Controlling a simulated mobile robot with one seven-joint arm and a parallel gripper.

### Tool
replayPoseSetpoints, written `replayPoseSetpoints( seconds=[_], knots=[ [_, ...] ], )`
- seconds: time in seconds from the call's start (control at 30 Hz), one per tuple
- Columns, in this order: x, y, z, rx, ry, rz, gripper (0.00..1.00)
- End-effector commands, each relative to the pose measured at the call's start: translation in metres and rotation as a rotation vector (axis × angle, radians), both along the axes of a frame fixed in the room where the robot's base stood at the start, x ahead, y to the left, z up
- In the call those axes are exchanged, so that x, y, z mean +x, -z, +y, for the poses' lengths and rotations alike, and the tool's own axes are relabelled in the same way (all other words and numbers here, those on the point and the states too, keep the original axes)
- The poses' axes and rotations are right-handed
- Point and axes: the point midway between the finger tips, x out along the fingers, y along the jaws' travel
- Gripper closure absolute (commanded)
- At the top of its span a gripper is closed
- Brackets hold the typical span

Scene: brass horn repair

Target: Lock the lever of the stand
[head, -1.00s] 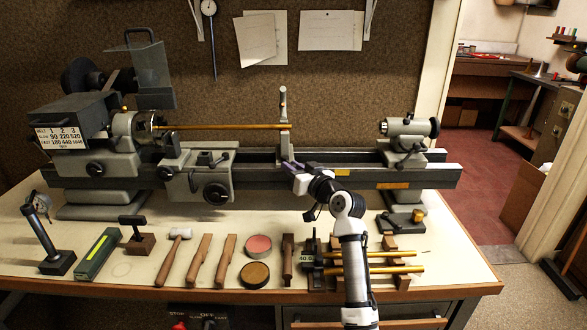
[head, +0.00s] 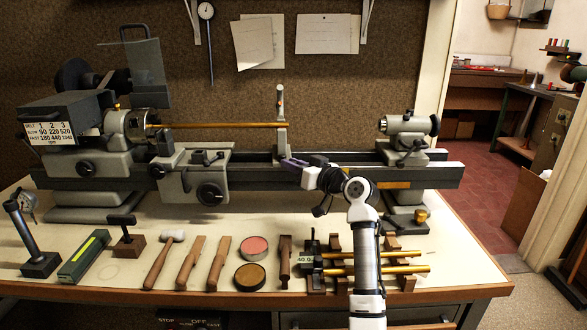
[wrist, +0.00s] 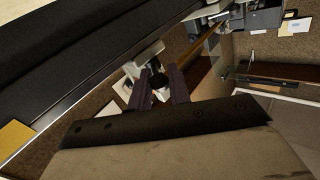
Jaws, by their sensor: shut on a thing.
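The stand (head: 281,120) is a grey upright post on the lathe bed, near its middle, at the free end of a long brass tube (head: 220,126). My gripper (head: 287,161) is at the foot of the stand, coming from the right and front.
The lathe bed (head: 425,176) runs across the bench. The tailstock (head: 407,127) stands to the right, the carriage (head: 205,165) to the left.

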Motion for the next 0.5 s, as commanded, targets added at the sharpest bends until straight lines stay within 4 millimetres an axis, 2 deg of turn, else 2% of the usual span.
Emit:
replayPoseSetpoints(
  seconds=[0.07,0.1,0.23,0.5],
  knots=[
    [0.0002,-0.0004,-0.0008,-0.001,0.002,0.000,1.00],
    [0.0003,-0.0004,-0.0008,0.000,0.003,-0.001,0.78],
    [0.0003,-0.0004,-0.0010,0.000,0.003,-0.001,0.61],
    [0.0007,-0.0009,-0.0018,0.001,0.006,-0.002,0.61]
  ],
)
